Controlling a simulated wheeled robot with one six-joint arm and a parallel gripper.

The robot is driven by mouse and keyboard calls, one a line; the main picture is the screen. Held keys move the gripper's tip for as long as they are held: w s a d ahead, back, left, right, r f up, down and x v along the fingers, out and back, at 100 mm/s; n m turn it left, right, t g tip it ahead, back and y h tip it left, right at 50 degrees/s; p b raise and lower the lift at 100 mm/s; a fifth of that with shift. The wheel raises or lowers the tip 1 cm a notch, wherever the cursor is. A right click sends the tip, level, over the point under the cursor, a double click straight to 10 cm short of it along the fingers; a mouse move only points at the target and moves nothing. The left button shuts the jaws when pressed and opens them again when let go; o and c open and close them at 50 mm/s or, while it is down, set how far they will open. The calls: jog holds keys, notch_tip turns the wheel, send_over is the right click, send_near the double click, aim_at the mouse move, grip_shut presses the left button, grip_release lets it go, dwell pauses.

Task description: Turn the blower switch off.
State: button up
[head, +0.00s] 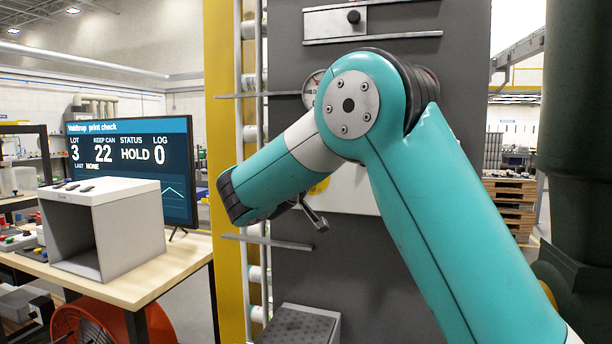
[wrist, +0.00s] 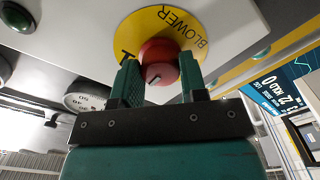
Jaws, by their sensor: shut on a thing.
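In the wrist view the blower switch is a red round knob (wrist: 158,58) on a yellow plate (wrist: 197,28) lettered "BLOWER", set in a pale panel. My gripper (wrist: 160,76) has one green finger on each side of the knob and is shut on it. A small light mark shows on the knob; I cannot tell which position it is turned to. In the head view my arm hides the knob and most of the gripper. A sliver of yellow plate (head: 318,187) shows beside the arm.
A round gauge (wrist: 88,97) and a dark green button (wrist: 17,16) are near the switch. In the head view, thin ledges stick out from the dark machine (head: 290,265). A screen (head: 130,165) reading "HOLD" and a grey open box (head: 105,228) stand on the left table.

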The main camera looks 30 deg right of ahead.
jog(key=shift+n+p, duration=2.6)
jog(key=shift+n, duration=1.7)
jog(key=o, duration=0.9)
jog(key=shift+a, duration=0.1)
